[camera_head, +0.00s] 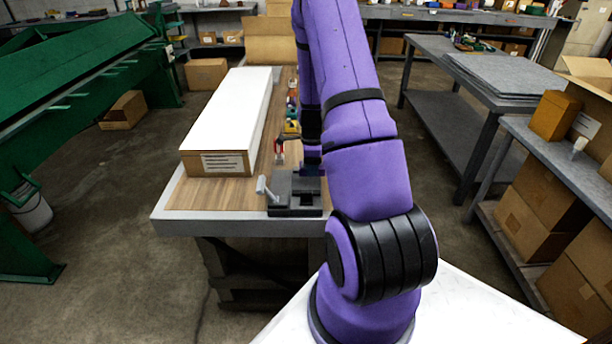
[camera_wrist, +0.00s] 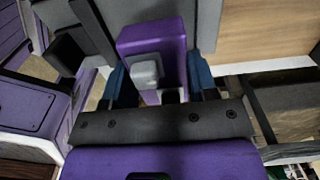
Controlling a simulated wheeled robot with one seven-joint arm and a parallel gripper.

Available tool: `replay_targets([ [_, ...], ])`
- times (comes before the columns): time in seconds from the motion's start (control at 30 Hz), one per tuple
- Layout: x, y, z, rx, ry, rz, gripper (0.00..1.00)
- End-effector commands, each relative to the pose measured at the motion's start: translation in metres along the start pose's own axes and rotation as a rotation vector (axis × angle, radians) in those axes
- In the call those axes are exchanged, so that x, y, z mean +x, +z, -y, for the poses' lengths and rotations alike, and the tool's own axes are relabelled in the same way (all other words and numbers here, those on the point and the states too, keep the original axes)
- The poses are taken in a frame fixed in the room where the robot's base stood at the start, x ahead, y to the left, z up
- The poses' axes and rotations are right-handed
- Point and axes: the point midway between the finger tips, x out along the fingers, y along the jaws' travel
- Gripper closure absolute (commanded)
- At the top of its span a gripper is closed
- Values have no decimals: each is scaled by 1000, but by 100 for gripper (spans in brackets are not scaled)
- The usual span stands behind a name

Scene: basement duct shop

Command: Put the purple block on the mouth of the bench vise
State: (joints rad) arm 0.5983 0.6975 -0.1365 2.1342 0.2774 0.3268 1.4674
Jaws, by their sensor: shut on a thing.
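The purple block (camera_wrist: 168,32) is between the two blue fingers of my gripper (camera_wrist: 161,76) in the wrist view, and the gripper is shut on it. The grey bench vise (camera_head: 295,198) stands at the near end of the workbench in the head view, with its light handle to the left. In the wrist view, grey vise-like surfaces (camera_wrist: 207,20) lie around the block's far end. A light grey knob (camera_wrist: 145,70) covers part of the block. I cannot tell whether the block touches the vise.
A long white-topped carton (camera_head: 232,110) fills the left side of the wooden workbench (camera_head: 220,203). Several small coloured items (camera_head: 291,125) lie behind the vise. A green machine (camera_head: 80,75) stands left. A grey shelf bench (camera_head: 560,165) with cartons stands right.

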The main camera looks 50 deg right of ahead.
Motion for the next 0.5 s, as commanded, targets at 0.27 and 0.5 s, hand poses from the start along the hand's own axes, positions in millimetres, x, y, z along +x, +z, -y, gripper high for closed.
replay_targets([
  [0.27,1,17,-6,-2,-1,0,83],
  [0.5,34,18,-8,3,1,0,83],
])
